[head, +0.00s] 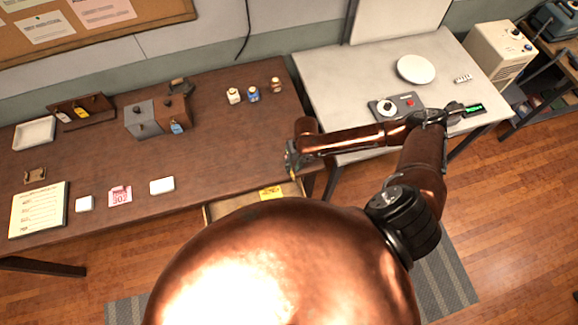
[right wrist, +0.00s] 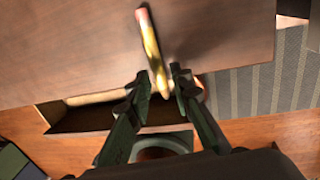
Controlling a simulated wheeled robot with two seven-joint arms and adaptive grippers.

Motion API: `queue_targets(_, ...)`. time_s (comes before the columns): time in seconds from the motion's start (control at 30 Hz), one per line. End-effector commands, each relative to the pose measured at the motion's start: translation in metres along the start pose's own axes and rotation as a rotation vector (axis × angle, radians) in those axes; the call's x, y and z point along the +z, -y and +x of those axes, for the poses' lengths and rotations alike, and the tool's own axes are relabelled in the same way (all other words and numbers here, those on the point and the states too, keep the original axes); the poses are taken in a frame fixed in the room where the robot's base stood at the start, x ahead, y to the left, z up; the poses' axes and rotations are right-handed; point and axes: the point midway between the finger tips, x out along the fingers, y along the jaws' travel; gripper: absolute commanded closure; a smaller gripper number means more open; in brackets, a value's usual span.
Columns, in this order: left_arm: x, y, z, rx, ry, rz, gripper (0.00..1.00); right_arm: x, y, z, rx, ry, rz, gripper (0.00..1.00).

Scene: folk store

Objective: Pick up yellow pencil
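The yellow pencil (right wrist: 152,45) shows in the right wrist view on the brown tabletop, near its front edge. One end of it lies between the two fingers of my right gripper (right wrist: 161,77). The fingers stand apart, with a gap on either side of the pencil, so the gripper looks open. In the head view my right gripper (head: 292,162) is low over the front right part of the brown desk (head: 225,140), and the pencil is mostly hidden there. My left gripper is not in view.
An open drawer (head: 222,211) with a yellow item (head: 270,193) sticks out below the desk's front edge. Small bottles (head: 253,94) stand at the back right of the desk. A grey table (head: 345,80) with a white plate (head: 416,69) is to the right.

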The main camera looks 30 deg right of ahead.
Motion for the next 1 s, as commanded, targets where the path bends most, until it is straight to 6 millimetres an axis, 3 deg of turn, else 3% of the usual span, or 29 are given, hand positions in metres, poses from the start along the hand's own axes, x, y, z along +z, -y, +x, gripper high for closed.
queue_targets(0.13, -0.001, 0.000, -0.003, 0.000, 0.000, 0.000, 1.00, 0.000, -0.002, 0.015, 0.001, -0.001, -0.002, 0.80)
queue_targets(0.37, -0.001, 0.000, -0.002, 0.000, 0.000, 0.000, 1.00, 0.001, -0.002, 0.018, 0.001, 0.000, -0.005, 0.80)
queue_targets(0.7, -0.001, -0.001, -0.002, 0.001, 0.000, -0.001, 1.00, 0.001, -0.002, 0.017, 0.001, 0.000, -0.004, 1.00)
queue_targets(1.0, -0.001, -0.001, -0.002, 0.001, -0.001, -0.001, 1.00, 0.001, -0.003, 0.016, 0.001, 0.001, -0.005, 1.00)
